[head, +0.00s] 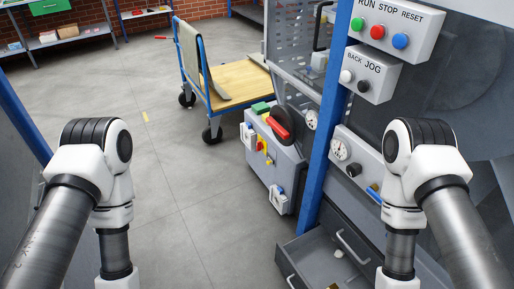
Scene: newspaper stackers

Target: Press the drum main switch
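A grey machine cabinet (286,164) stands right of centre. On it are a black disc with a red handle (278,127), a small red-and-yellow control (260,146), a white box with a blue part (248,136) and a similar lower box (277,198). No readable label shows which of these is the drum main switch. Both of my arms come in at the lower left and lower right, bent at the elbows. Their forearms run down out of the picture, so neither gripper shows.
A blue post (323,150) stands right of the cabinet. Button boxes, one marked RUN STOP RESET (396,27) and one BACK JOG (369,74), hang beside it. An open drawer (318,262) juts out below. A wooden-decked cart (235,84) stands behind. The left floor is clear.

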